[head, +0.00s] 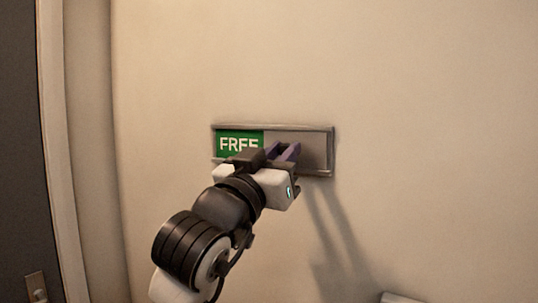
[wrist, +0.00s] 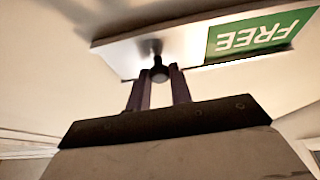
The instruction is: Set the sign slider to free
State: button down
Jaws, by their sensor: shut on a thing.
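The sign (head: 330,150) is a grey metal frame fixed to the wall. Its green panel with the white word FREE (head: 240,139) shows at the left end in the head view, partly covered by my arm. A plain grey slider plate (head: 312,142) covers the right part. In the wrist view the green FREE panel (wrist: 260,33) is upside down at the right, beside the slider plate (wrist: 195,45). My gripper (head: 284,152) is at the sign, near the middle. In the wrist view its fingers (wrist: 158,82) are shut on the slider's dark round knob (wrist: 159,72).
A dark door (head: 25,150) with a handle plate (head: 37,287) and a pale frame stands at the left. A pale object (head: 400,298) shows at the bottom edge, right of the arm. The wall around the sign is bare.

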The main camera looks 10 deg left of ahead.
jog(key=shift+d, duration=0.2)
jog(key=c, duration=1.3)
grip_release()
jog(key=shift+s+d, duration=0.1)
jog(key=b+v, duration=0.5)
jog(key=v, duration=0.8)
jog(key=shift+s+f, duration=0.1)
jog(key=shift+s, duration=0.25)
